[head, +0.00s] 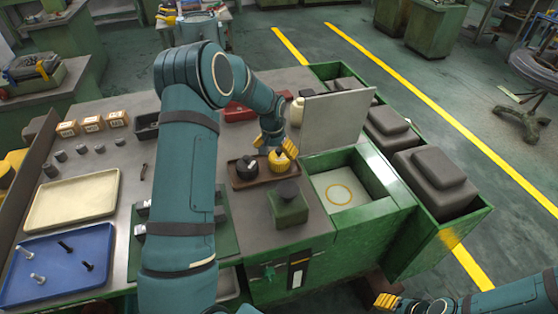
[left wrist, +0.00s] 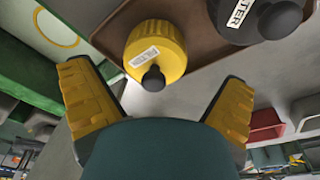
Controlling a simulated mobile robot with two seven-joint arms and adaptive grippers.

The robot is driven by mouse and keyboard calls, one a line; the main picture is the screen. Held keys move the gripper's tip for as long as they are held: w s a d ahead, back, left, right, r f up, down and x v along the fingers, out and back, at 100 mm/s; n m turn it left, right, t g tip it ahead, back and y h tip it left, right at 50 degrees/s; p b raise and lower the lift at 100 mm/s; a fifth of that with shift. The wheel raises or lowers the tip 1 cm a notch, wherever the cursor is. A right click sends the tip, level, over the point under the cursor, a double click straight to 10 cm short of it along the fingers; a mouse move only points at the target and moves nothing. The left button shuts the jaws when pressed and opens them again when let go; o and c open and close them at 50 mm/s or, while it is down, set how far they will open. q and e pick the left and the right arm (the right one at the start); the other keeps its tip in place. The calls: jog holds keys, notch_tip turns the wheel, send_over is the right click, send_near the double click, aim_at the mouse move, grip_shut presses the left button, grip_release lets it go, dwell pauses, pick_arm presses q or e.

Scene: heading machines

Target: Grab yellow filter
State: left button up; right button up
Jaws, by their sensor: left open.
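The yellow filter (head: 279,163) stands on a small brown tray (head: 263,181) on the workbench, beside a black filter (head: 245,168). In the left wrist view the yellow filter (left wrist: 157,48) shows a white label and a black knob. My left gripper (head: 277,145) is just above and behind it in the head view. In the left wrist view its two yellow-padded fingers (left wrist: 157,85) are spread wide, one on each side of the filter, with gaps between; they are empty. My right gripper (head: 385,301) is low at the bottom edge of the head view, away from the bench; its opening is unclear.
A grey upright panel (head: 337,122) and a green box with a yellow ring (head: 340,193) are at right. A beige tray (head: 72,199) and blue tray (head: 58,266) lie left.

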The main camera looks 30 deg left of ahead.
aim_at(279, 156)
pick_arm(q)
jog(key=shift+w+d+f+p, duration=0.1)
jog(key=shift+w+f, duration=0.15)
jog(key=shift+f, duration=0.65)
jog(key=shift+w+f+p, duration=0.1)
jog(key=shift+w+f, duration=0.2)
jog(key=shift+f, duration=0.55)
jog(key=shift+w+d+f+p, duration=0.1)
jog(key=shift+w+f, duration=0.15)
jog(key=shift+f, duration=0.65)
jog(key=c, duration=1.2)
